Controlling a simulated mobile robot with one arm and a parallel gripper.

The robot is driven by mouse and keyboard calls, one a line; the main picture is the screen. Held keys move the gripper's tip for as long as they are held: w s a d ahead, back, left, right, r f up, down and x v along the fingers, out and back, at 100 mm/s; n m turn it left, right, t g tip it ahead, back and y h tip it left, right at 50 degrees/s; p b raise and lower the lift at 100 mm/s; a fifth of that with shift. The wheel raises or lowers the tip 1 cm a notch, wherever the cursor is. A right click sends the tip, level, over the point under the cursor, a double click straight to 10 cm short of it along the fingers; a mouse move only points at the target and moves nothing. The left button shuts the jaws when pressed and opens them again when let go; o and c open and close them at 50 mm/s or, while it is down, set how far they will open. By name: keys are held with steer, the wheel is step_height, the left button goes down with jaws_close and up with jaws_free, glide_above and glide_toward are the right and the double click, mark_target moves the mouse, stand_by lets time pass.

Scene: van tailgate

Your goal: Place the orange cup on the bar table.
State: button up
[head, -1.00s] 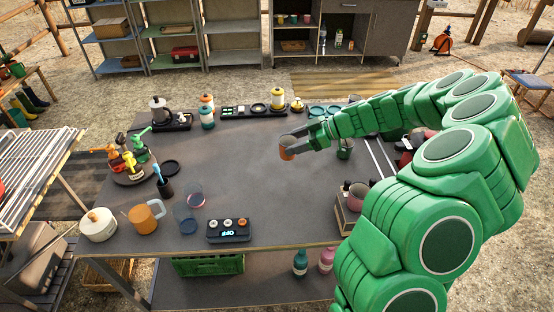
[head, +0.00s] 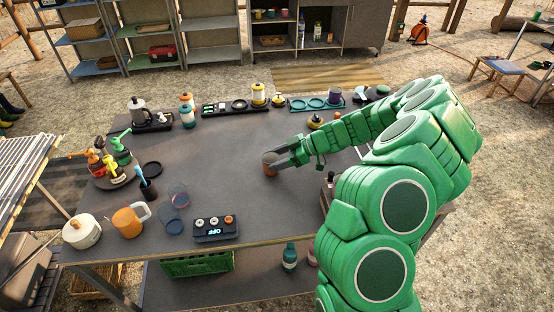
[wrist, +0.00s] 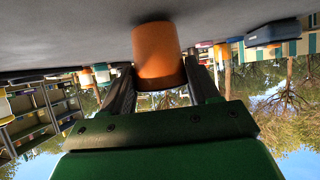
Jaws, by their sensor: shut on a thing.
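The orange cup (head: 269,169) is between the fingers of my gripper (head: 277,158), over the middle of the dark grey bar table (head: 230,190). In the wrist view the orange cup (wrist: 157,52) is clasped between both fingers, with its far end against the grey tabletop in the picture. That view is upside down. The cup is at or just above the surface; I cannot tell whether it touches. The grey fingers partly cover its top in the head view.
An orange mug (head: 128,221), a white pot (head: 82,231) and a control box (head: 215,228) stand along the near left edge. Spray bottles (head: 108,163) stand at the left. Trays with jars (head: 240,105) line the back edge. The tabletop around the cup is clear.

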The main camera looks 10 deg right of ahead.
steer(key=shift+f, duration=0.25)
steer(key=o, duration=1.1)
